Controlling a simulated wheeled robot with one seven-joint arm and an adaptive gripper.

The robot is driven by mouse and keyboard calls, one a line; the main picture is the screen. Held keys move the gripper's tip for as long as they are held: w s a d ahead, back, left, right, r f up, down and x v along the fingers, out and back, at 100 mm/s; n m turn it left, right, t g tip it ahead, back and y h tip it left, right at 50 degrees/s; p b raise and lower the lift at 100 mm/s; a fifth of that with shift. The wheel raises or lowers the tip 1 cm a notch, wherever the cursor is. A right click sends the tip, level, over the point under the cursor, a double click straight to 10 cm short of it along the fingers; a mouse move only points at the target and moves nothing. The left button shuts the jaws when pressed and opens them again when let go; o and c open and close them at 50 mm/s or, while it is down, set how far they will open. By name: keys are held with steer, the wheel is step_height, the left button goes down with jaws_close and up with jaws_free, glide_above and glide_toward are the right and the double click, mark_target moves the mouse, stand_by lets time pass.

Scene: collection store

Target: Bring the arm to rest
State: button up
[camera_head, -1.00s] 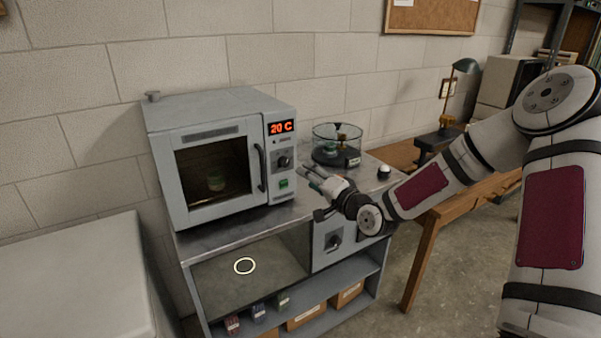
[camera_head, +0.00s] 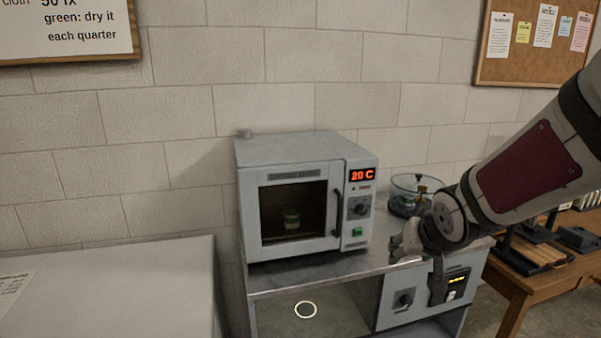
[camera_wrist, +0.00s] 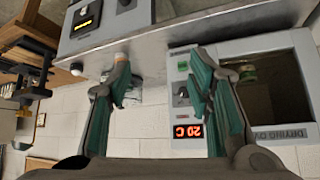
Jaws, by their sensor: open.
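My gripper (camera_head: 408,243) is at the right front of the grey drying oven (camera_head: 300,170), above the bench edge and partly hidden by my wrist. In the wrist view my gripper (camera_wrist: 160,62) shows two teal-padded fingers spread apart, with nothing seen held between them. The oven also shows there upside down (camera_wrist: 180,68), beyond the right finger. Its door is shut and its display reads 20 C. A green-lidded jar (camera_head: 291,218) stands inside behind the window. My arm reaches in from the right.
A round glass vessel (camera_head: 404,187) with small items stands right of the oven, close behind my wrist. The metal bench (camera_head: 300,270) has an open shelf with a white ring mark (camera_head: 305,310). A pale cabinet (camera_head: 130,290) stands at left, a wooden table (camera_head: 510,282) at right.

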steer(key=s+a+r+g, duration=0.1)
steer(key=s+r, duration=0.2)
steer(key=s, duration=0.9)
steer(key=s+a+r+n+g, duration=0.1)
steer(key=s+r, duration=0.3)
steer(key=s, duration=0.9)
steer(key=shift+s+a+n+g+y, duration=0.2)
steer(key=shift+a+n+g+y, duration=0.15)
steer(key=shift+g, duration=0.25)
steer(key=shift+r, duration=0.1)
steer(key=shift+c, duration=0.2)
